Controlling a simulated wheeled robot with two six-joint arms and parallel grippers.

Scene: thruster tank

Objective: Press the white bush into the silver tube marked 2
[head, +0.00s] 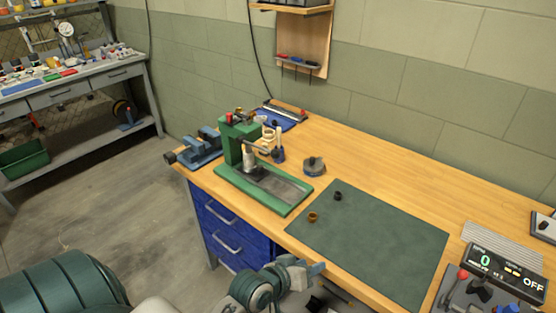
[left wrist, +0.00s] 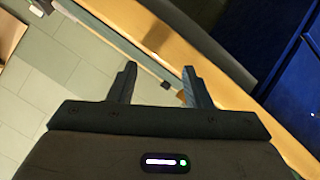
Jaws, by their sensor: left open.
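A green arbor press (head: 232,150) stands near the left end of the bench. A small silvery cylinder (head: 249,158) shows under its head; I cannot tell whether it is a tube or part of the press, and no number is readable. Small pale pieces (head: 268,132) stand behind the press, too small to identify as the white bush. My left gripper (left wrist: 160,82) is open and empty in the left wrist view, its two fingers apart. In the head view my left arm is low at the bench's front edge. My right gripper is not visible.
A green mat (head: 375,245) bears a brass ring (head: 312,217) and a dark ring (head: 337,196). A blue vise (head: 203,147) is left of the press, a round grey piece (head: 314,166) right of it. A control box (head: 500,272) reads OFF. The bench behind the mat is clear.

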